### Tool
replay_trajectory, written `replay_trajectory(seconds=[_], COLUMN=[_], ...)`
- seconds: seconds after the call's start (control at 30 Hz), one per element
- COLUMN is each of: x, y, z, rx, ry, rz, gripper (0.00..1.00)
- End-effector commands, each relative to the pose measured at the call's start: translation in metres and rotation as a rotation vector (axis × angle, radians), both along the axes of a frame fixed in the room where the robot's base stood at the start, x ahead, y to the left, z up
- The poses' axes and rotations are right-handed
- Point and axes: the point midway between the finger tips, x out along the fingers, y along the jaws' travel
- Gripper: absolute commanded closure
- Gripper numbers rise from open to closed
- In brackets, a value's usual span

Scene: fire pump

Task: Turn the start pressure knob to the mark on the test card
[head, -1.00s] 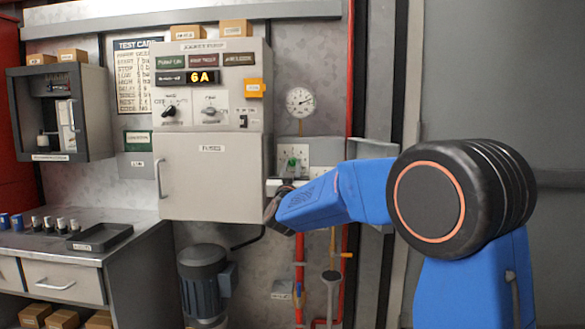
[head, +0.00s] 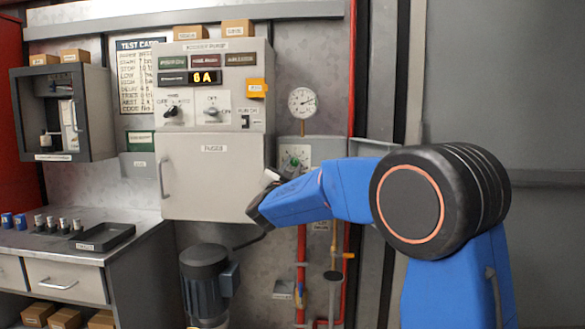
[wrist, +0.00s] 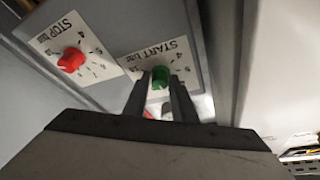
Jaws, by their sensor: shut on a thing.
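The green start pressure knob (wrist: 160,77) sits on a white numbered plate marked START in the wrist view. My gripper (wrist: 160,84) has one finger on each side of it and is shut on it. The knob's pointer cannot be made out. The green knob also shows small in the head view (head: 294,162), above my blue arm. The test card (head: 138,80) hangs on the wall behind the grey cabinet, partly covered, and its lines are too blurred to read.
A red STOP knob (wrist: 71,60) is on the same box, left of the start knob. A round pressure gauge (head: 303,102) is above the box. The grey pump cabinet (head: 212,185) is to the left, and a red pipe (head: 351,70) runs up the wall.

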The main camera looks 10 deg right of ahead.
Motion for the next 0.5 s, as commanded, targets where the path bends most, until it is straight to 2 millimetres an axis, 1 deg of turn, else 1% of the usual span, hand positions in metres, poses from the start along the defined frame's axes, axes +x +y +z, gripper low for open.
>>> replay_trajectory(seconds=[0.3, 0.33, 0.37, 0.4, 0.5], x=[0.0001, 0.0001, 0.0001, 0.0001, 0.0001], y=[-0.0003, -0.0003, -0.0004, -0.0003, -0.0002], z=[0.0002, 0.0003, 0.0003, 0.0003, 0.0003], rx=[0.001, 0.000, 0.000, 0.000, 0.000], ry=[0.000, 0.000, -0.001, -0.001, -0.001], rz=[0.000, 0.000, -0.001, -0.001, -0.001], gripper=[0.98, 0.71, 0.64, 0.58, 0.58])
